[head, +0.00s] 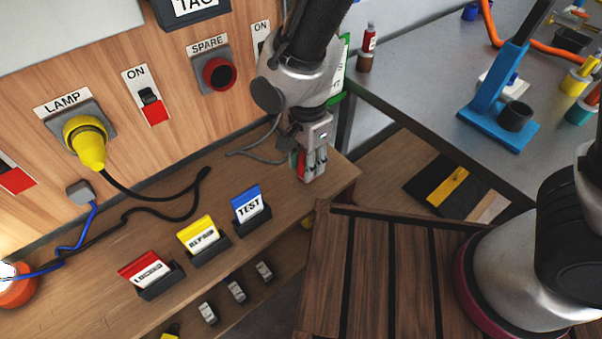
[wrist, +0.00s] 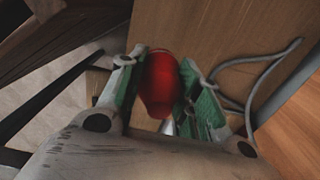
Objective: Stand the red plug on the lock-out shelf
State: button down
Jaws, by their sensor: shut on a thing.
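My gripper (head: 313,170) points down at the right end of the wooden shelf (head: 275,172) below the panel. It is shut on the red plug, which shows as a small red patch (head: 296,162) beside the fingers in the head view. In the wrist view, the rounded red plug (wrist: 161,82) sits between the two green-padded fingertips (wrist: 163,64). Its lower end is partly hidden. The plug is close to the shelf board; I cannot tell whether it touches it.
LOCKED-type red (head: 142,268), yellow (head: 198,233) and blue TEST (head: 247,204) cards stand in holders left of my gripper. A yellow plug (head: 86,143) sits in the LAMP socket. The SPARE socket (head: 219,74) is above. A grey cable (head: 262,155) lies behind my gripper.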

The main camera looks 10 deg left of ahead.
jog(key=shift+f, duration=2.35)
jog(key=c, duration=1)
grip_release()
